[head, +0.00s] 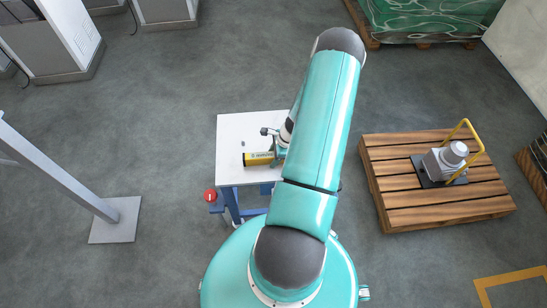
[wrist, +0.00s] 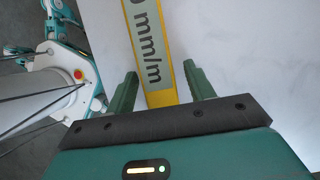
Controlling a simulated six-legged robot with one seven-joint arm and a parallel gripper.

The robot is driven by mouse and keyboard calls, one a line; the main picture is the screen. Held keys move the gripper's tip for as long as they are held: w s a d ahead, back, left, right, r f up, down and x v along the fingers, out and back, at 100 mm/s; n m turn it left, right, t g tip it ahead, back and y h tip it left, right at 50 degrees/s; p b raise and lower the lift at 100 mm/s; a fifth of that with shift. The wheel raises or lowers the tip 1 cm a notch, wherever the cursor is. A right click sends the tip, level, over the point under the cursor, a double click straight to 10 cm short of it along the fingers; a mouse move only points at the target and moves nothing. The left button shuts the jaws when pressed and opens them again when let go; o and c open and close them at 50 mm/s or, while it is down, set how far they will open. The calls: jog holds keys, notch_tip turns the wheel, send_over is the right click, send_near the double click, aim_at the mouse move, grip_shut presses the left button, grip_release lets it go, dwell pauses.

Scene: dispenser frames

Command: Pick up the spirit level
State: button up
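My gripper (wrist: 161,80) is open, with one green finger on each side of the bar and a visible gap on both sides. I cannot tell how far the fingertips are above the tabletop.
A wooden pallet (head: 394,180) with a grey machine and yellow handle (head: 462,150) stands to the right. A grey post on a plate (head: 118,222) stands to the left. Grey cabinets (head: 75,35) and a green wrapped load (head: 425,15) stand at the back. A red button (head: 210,196) sits beside the table.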

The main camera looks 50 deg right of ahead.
grip_shut()
jog(key=shift+r, duration=0.2)
